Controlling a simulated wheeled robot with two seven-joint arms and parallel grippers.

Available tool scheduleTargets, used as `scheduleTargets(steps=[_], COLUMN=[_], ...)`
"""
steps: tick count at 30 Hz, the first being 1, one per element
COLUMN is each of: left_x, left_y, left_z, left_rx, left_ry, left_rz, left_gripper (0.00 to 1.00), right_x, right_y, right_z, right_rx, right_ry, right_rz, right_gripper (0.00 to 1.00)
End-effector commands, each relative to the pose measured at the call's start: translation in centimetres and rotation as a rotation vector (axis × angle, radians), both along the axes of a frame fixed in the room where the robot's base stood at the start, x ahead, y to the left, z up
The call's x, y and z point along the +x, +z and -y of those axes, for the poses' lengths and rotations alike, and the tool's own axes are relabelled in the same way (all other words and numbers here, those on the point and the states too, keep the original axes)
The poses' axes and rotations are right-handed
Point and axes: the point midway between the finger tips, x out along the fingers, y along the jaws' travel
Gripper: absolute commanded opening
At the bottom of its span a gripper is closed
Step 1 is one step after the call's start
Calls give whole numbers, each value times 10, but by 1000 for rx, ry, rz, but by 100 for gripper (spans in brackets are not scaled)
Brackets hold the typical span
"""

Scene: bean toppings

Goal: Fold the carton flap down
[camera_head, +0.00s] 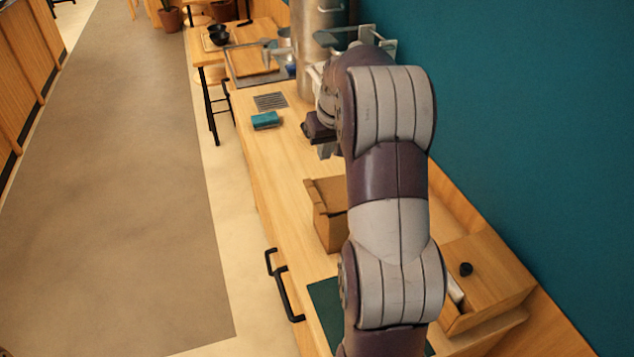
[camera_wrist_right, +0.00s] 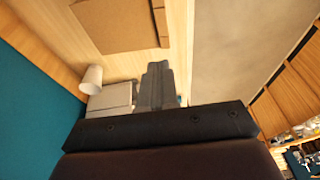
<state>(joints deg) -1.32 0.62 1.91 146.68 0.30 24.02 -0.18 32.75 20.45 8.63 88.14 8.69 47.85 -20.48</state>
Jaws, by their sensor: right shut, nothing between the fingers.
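The brown cardboard carton (camera_head: 326,222) stands on the wooden counter in the head view, partly hidden behind my right arm. A flap (camera_head: 325,190) shows at its top; its exact angle is hard to tell. In the right wrist view the carton (camera_wrist_right: 115,22) is at the top, with a narrow strip of cardboard along its right side. My right gripper (camera_head: 318,130) is beyond the carton in the head view, apart from it. Its fingers (camera_wrist_right: 157,82) are shut and empty in the wrist view. My left gripper is not in view.
A white cup (camera_wrist_right: 91,78) and a pale box (camera_wrist_right: 110,98) are beside the fingers in the wrist view. A teal sponge (camera_head: 265,120) lies near the counter's left edge. A wooden box (camera_head: 482,268) with a black knob stands at right, near the teal wall.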

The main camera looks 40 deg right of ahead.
Motion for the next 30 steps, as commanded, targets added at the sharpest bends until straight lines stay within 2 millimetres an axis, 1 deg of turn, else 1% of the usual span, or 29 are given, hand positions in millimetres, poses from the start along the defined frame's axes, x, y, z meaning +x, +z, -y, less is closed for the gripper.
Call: scheduleTargets(steps=[2, 5, 14, 18, 21, 24, 30], left_x=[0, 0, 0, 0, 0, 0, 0], left_y=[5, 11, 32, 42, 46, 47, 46], left_z=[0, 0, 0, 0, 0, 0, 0], left_rx=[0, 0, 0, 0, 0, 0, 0], left_ry=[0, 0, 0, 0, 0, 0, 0], left_rz=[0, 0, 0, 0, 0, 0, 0], left_gripper=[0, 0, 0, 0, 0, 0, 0], right_x=[3, 8, 26, 27, 28, 28, 28], right_y=[-7, -24, -86, -109, -121, -128, -131], right_z=[0, 1, 3, 1, 1, 0, 0], right_rx=[0, 2, 1, 0, -1, -1, -3], right_ry=[1, 0, -1, 0, -1, 0, -1], right_rz=[-1, -3, -2, -2, 1, 2, 3], right_gripper=[0, 0, 0, 0, 0, 0, 0])
